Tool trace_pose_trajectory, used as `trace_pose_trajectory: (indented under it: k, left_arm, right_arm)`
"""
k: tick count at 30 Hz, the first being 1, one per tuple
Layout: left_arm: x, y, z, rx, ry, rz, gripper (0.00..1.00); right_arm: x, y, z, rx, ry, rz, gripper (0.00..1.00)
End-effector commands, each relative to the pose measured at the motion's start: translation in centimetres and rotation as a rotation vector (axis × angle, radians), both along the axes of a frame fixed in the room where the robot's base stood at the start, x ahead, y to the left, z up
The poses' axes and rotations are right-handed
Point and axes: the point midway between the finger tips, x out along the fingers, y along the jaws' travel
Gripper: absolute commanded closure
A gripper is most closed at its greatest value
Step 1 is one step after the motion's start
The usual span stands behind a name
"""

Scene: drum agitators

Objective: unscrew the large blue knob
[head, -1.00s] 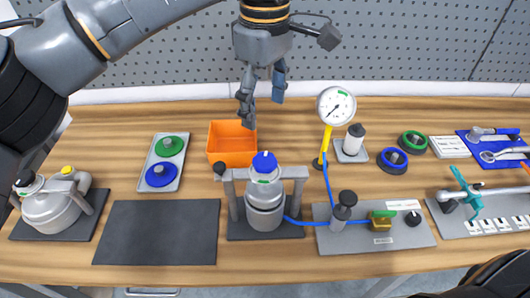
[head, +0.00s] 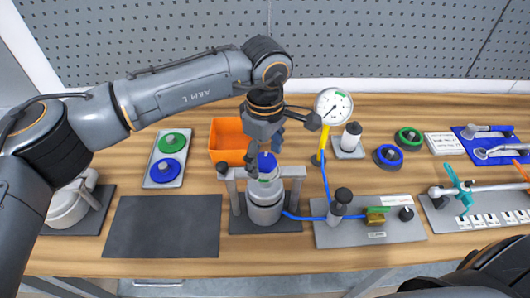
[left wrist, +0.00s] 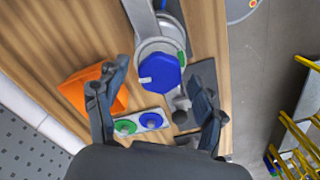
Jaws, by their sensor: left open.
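The large blue knob (head: 267,166) sits on top of the grey canister (head: 264,208), which stands in a grey frame at the middle of the bench. In the left wrist view the knob (left wrist: 160,73) is a blue disc with a pale mark on its left edge. My left gripper (head: 266,158) is open and points down over the knob. In the left wrist view its fingers stand apart on either side of the knob, with a gap to each. In the head view the fingers partly cover the knob. My right gripper is not in view.
An orange bin (head: 228,141) stands behind the canister. A pressure gauge (head: 334,106) on a yellow stem is to the right, with a blue hose. A tray (head: 152,170) with green and blue discs lies left. A dark mat (head: 160,226) in front is clear.

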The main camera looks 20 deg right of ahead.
Motion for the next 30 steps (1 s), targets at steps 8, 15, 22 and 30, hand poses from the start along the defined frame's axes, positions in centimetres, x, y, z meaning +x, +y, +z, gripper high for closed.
trace_pose_trajectory:
  k: [8,15,22,30]
  left_arm:
    - [0.0,0.0,0.0,0.0,0.0,0.0,0.69]
    - [0.0,0.0,0.0,0.0,0.0,0.004,0.85]
    - [0.0,0.0,-0.4,0.001,0.0,0.063,0.85]
    - [0.1,0.0,-0.7,0.0,-0.002,0.252,0.85]
  right_arm:
    - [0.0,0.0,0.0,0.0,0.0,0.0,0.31]
    - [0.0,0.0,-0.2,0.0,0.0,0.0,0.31]
    - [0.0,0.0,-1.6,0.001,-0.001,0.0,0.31]
    - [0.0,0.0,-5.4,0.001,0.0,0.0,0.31]
